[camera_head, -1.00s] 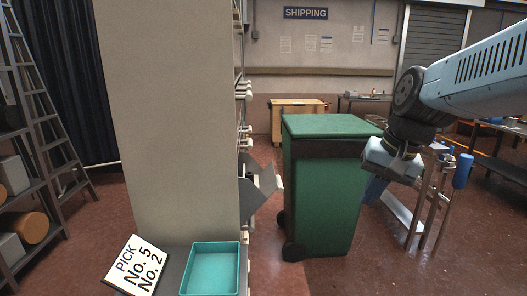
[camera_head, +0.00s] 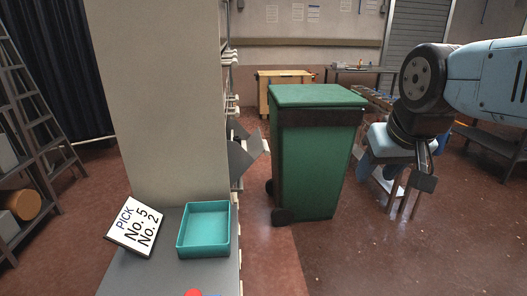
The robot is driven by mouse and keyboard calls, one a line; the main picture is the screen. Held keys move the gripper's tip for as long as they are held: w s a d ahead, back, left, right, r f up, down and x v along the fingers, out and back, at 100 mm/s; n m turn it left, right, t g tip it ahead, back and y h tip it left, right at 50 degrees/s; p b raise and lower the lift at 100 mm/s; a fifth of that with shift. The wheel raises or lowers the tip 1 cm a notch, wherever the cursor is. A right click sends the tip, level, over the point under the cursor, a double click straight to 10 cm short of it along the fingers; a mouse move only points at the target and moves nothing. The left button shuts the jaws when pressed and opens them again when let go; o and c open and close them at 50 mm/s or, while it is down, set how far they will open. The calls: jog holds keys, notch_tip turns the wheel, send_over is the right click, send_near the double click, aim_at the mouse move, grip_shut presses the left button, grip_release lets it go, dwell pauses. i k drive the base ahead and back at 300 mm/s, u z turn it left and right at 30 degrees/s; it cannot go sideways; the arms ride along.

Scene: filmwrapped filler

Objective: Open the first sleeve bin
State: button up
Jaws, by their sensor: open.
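A tall beige cabinet (camera_head: 160,100) stands at left, its plain side towards me. Its front faces right and shows only edge-on, with several small pale handle-like edges (camera_head: 233,98). A dark grey angular part (camera_head: 243,155) juts out from this front at mid height; it looks like a tipped-out bin. Which bin is the first sleeve bin I cannot tell. My gripper (camera_head: 398,174) is at right, beyond the green wheelie bin, open and empty, far from the cabinet front.
A green lidded wheelie bin (camera_head: 318,165) stands between the cabinet and my arm. A grey bench (camera_head: 150,275) holds a teal tray (camera_head: 207,250), a sign reading PICK No. 5 No. 2 (camera_head: 137,228) and a red round thing (camera_head: 193,293). Red floor is clear at front right.

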aim_at(239, 158)
jog(key=u, duration=0.05)
jog(key=k, duration=0.35)
jog(key=u, duration=1.45)
jog(key=k, duration=1.1)
jog(key=z, duration=0.85)
jog(key=i, duration=1)
jog(key=u, duration=0.05)
